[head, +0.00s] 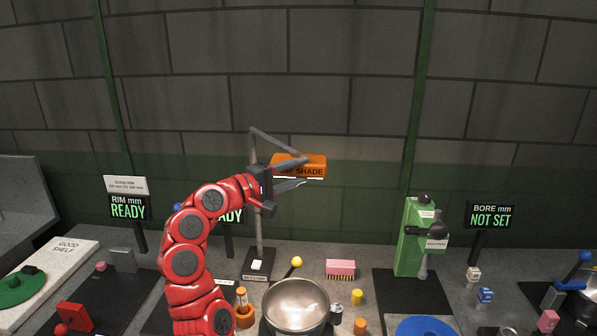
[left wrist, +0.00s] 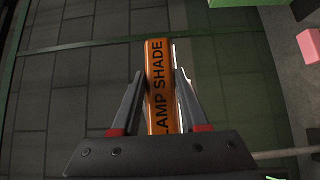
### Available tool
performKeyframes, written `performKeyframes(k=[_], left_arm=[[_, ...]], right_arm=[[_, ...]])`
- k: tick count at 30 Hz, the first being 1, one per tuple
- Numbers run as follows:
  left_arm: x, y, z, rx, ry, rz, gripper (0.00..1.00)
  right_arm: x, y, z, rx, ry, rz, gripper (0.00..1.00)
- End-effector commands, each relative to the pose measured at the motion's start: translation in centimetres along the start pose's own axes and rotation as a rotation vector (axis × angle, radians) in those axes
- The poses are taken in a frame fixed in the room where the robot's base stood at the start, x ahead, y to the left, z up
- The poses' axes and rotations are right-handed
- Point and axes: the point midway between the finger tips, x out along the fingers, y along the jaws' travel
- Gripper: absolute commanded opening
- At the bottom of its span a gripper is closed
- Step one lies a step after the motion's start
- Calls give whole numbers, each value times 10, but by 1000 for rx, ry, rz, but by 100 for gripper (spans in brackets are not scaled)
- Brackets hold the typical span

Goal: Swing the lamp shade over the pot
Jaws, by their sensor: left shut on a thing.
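The orange lamp shade (head: 312,162), lettered in black, is at the end of a jointed grey lamp arm (head: 277,142) on a dark post (head: 260,220). My left gripper (head: 296,172) is shut on the shade, high above the table. In the left wrist view the shade (left wrist: 158,75) lies between the two fingers of the left gripper (left wrist: 159,85). The steel pot (head: 297,303) stands upright at the front middle of the table, below the shade in the head view. Whether the shade is directly over the pot cannot be told. My right gripper is out of view.
A yellow-knobbed stick (head: 295,264) rises behind the pot. A pink brush (head: 340,268) lies right of it. A green stand (head: 412,237) and a blue disc (head: 425,327) are farther right. Signs (head: 128,207) stand at the back left. The air around the shade looks clear.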

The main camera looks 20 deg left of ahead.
Motion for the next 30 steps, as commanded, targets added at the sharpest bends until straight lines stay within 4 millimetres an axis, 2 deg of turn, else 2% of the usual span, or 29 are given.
performKeyframes(k=[2,3,7,16,20,23,30], left_arm=[[0,1,0,0,1,2,0],[0,1,0,0,1,2,49],[0,0,0,0,2,1,72],[-1,0,0,0,2,0,74],[-11,-1,-1,1,4,1,74],[-28,-2,-2,0,7,3,74],[-93,-2,-2,1,9,4,74]], right_arm=[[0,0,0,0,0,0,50],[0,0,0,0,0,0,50],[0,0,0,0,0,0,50],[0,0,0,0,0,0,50],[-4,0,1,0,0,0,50],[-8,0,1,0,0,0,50],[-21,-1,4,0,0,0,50]])
